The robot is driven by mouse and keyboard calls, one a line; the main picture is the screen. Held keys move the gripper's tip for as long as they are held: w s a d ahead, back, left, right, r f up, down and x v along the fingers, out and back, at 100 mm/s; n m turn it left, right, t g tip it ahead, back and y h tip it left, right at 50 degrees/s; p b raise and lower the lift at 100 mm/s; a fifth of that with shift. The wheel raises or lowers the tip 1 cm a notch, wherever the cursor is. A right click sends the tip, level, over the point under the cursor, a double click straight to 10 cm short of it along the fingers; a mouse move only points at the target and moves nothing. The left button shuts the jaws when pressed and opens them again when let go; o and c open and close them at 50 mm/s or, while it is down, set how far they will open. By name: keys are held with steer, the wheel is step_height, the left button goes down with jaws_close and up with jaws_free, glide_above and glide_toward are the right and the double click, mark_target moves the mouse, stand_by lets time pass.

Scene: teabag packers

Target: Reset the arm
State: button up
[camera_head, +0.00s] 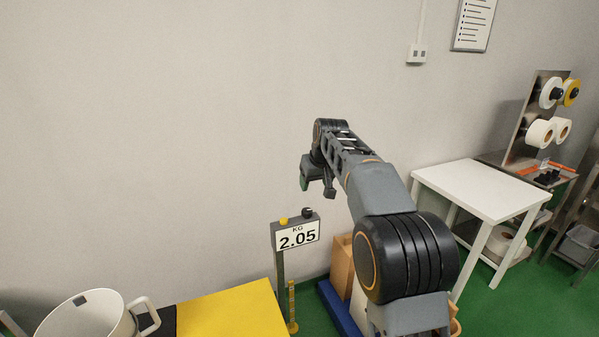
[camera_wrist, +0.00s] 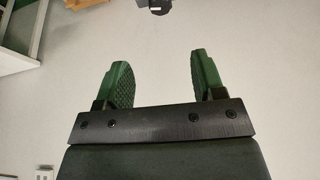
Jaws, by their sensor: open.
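My gripper (camera_head: 318,181) is at the end of my arm, raised in front of the bare wall in the head view. In the wrist view its two green fingers (camera_wrist: 163,80) stand well apart with only the pale wall between them. It is open and holds nothing. My arm reaches up and away from the lower right, bent at its joints.
A yellow surface (camera_head: 232,312) and a white pot (camera_head: 85,318) with a handle are at the lower left. A white table (camera_head: 480,187) stands at right, near a rack with label rolls (camera_head: 540,133). Cardboard (camera_head: 342,262) stands behind my arm. The wall at left is clear.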

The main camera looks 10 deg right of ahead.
step_height(320, 180, down, 5)
steer(key=s+g, duration=0.1)
steer(key=s, duration=0.2)
steer(key=s+f+m, duration=0.1)
steer(key=s+f, duration=0.1)
steer(key=s, duration=1.2)
steer(key=s+f+t, duration=0.1)
steer(key=s+f, duration=0.1)
steer(key=s, duration=1.2)
steer(key=shift+s+a+f+m+h, duration=0.25)
steer(key=shift+s+a+m+h, duration=0.1)
steer(key=shift+a+m+h, duration=0.1)
